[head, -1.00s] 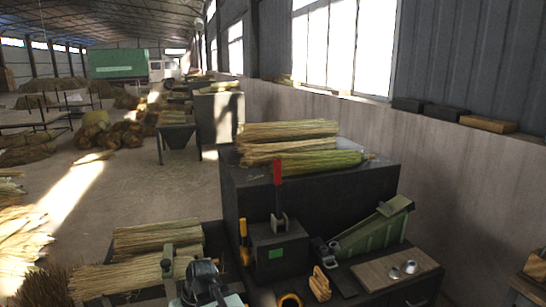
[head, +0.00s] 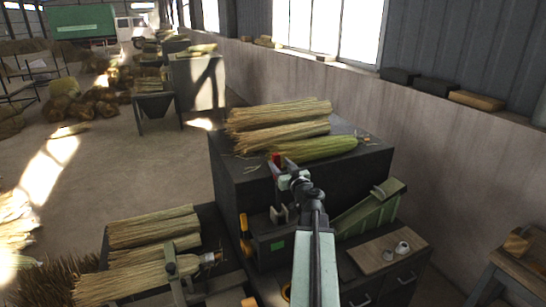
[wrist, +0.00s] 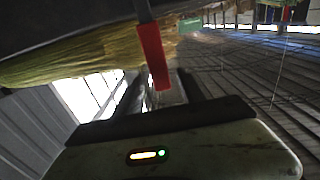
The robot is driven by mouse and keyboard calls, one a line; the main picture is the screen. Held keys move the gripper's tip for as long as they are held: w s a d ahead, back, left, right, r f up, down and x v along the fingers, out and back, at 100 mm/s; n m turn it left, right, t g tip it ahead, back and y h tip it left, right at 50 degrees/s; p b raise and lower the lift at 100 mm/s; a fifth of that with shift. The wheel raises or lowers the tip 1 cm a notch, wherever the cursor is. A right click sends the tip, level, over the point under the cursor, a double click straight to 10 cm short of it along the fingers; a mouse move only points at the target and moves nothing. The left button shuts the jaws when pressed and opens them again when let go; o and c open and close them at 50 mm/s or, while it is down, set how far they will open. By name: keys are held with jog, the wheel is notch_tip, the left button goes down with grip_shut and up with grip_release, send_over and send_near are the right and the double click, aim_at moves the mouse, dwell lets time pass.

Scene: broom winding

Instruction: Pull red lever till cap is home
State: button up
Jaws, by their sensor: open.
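The red lever (head: 275,163) stands on the dark machine block and is largely hidden by my arm in the head view. In the wrist view its red grip (wrist: 152,55) hangs between my fingers, its dark shaft at the top edge. My gripper (head: 286,176) is at the lever's upper part, and it also shows in the wrist view (wrist: 160,92). The jaws are open around or just beside the grip; contact cannot be told. The machine block (head: 266,247) carries a small green panel and a grey bracket. I cannot make out the cap for certain.
Straw bundles (head: 285,135) lie on the dark cabinet behind the lever. A yellow-handled tool (head: 244,228) stands left of the block, a green chute (head: 366,212) right. More straw (head: 150,228) lies at lower left.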

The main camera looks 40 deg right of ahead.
jog(key=x, duration=0.7)
jog(key=shift+s+a, duration=0.1)
grip_shut()
dwell(1.1)
